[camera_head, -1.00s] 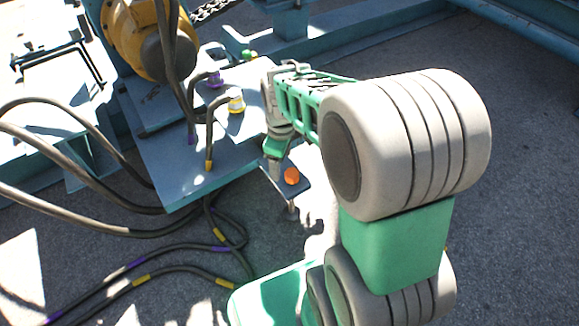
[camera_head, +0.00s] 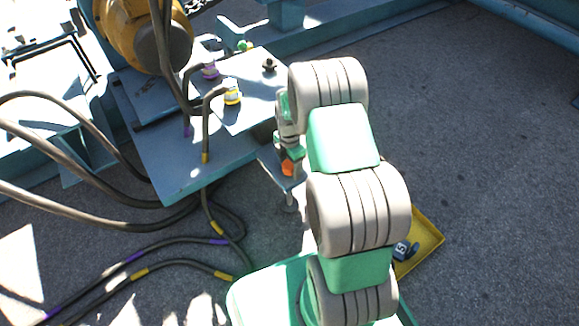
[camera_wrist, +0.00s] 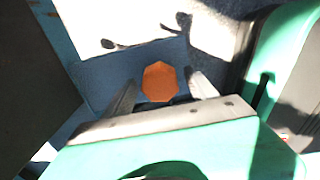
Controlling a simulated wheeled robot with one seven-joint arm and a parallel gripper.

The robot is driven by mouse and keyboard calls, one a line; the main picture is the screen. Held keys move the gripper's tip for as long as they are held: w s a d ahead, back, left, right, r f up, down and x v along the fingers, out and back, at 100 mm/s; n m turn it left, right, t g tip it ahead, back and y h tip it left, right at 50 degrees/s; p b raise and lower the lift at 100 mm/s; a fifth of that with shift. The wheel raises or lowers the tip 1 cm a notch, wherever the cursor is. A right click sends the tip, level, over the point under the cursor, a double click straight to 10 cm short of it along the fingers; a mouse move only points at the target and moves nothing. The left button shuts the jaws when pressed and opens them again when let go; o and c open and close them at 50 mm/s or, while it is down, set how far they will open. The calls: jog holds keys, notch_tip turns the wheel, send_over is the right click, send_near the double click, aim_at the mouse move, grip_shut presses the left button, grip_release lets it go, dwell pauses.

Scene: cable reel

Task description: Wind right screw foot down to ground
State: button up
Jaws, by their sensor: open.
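The right screw foot has an orange knob (camera_head: 288,168) on top of a small blue bracket plate (camera_head: 268,158) at the right end of the blue frame. Its threaded leg and foot (camera_head: 290,203) show below the plate in the head view; the contact with the ground is hard to judge. My gripper (camera_head: 291,155) is at the knob, partly hidden by the arm. In the wrist view, my gripper (camera_wrist: 158,90) is open, with one finger on each side of the orange knob (camera_wrist: 159,82). I cannot tell whether the fingers touch it.
Black hoses (camera_head: 130,258) lie on the ground at left. A yellow tray (camera_head: 428,238) with a dark object stands at right. The ground beyond is clear.

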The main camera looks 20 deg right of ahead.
jog(key=shift+r, duration=0.1)
jog(key=c, duration=1.3)
jog(key=shift+m, duration=0.3)
